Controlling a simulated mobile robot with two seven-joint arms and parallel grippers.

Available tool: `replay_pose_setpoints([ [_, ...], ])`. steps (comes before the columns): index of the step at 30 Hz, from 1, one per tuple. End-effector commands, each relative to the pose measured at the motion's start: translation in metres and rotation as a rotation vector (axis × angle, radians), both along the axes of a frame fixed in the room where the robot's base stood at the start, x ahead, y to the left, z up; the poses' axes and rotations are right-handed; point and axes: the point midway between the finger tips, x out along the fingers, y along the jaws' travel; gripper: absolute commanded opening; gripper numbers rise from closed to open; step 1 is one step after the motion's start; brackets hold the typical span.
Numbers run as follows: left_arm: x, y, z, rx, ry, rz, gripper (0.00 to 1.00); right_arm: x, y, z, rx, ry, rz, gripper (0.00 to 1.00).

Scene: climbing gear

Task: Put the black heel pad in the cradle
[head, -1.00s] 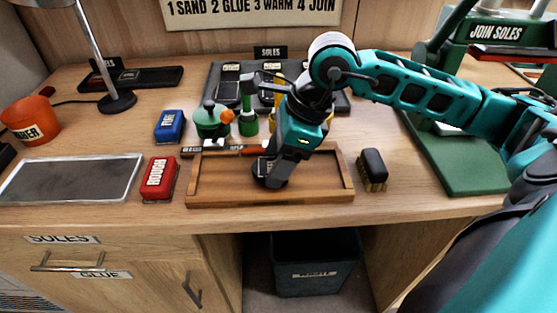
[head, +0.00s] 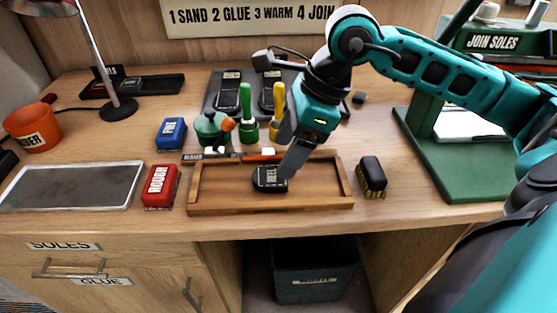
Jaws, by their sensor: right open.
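My left gripper is out of view.
A red block (head: 160,186) and a blue block (head: 171,133) stand left of the tray, a brush (head: 372,177) right of it. Behind are a green pot (head: 212,126), handled tools and a sole rack (head: 213,101). A green press (head: 450,175) stands at right.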

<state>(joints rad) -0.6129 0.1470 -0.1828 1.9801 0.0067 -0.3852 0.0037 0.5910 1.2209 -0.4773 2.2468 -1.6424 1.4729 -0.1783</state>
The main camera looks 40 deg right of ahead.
Motion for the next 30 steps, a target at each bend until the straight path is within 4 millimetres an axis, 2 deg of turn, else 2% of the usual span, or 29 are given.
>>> replay_pose_setpoints([
  [1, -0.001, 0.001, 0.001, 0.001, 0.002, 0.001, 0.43, -0.002, -0.005, 0.013, -0.004, -0.005, -0.001, 0.71],
  [6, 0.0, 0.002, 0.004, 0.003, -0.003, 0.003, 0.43, -0.009, -0.015, 0.043, -0.003, -0.003, -0.001, 0.71],
  [11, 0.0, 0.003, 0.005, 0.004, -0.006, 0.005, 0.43, -0.013, -0.021, 0.059, -0.002, -0.001, 0.0, 0.71],
  [30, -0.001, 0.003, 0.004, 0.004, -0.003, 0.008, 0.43, -0.014, -0.022, 0.064, -0.001, 0.0, 0.001, 0.71],
])
